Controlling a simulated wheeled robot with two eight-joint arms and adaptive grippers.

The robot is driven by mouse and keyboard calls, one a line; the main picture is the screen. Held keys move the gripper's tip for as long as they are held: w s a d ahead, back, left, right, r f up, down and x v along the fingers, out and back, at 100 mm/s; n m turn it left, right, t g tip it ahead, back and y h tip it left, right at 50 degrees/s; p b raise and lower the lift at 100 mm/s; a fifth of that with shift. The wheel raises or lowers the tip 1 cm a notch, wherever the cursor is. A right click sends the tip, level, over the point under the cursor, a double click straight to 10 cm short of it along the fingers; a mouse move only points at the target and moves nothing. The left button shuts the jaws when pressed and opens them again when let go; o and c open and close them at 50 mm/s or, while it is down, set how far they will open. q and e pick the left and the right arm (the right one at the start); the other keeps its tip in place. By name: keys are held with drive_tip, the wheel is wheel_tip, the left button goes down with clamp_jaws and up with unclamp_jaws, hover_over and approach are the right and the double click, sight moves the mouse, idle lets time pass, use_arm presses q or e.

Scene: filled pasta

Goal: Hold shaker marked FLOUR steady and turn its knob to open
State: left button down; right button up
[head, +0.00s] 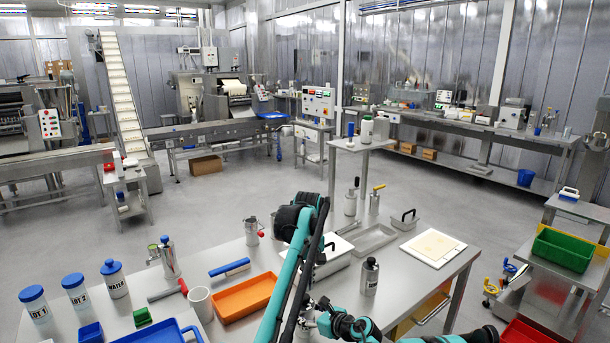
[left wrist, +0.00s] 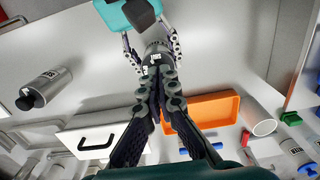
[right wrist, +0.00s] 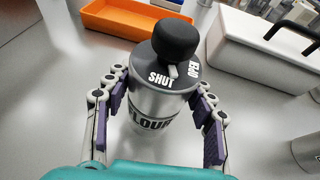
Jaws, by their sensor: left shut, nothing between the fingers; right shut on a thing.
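The FLOUR shaker (right wrist: 155,112) is a metal cylinder with a dark lid and a round black knob (right wrist: 175,40). It stands between the fingers of my right gripper (right wrist: 160,90), which is shut on its body. In the head view my arms hide most of the shaker.
Another dark-capped shaker (head: 370,278) stands to the right on the steel table. An orange tray (head: 245,298), a white mug (head: 200,304) and a handled lidded box (left wrist: 75,135) are close by. A cream board (head: 433,247) lies at the table's right.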

use_arm(q)
hover_over(311, 308)
drive_tip(key=s+a, duration=0.1)
drive_tip(key=shift+s+a+f, duration=0.1)
drive_tip(key=shift+a+f, duration=0.05)
drive_tip(key=shift+f, duration=3)
drive_tip(key=shift+w+d, duration=0.45)
drive_tip(key=shift+d, duration=0.15)
drive_tip(key=shift+w+d, duration=0.1)
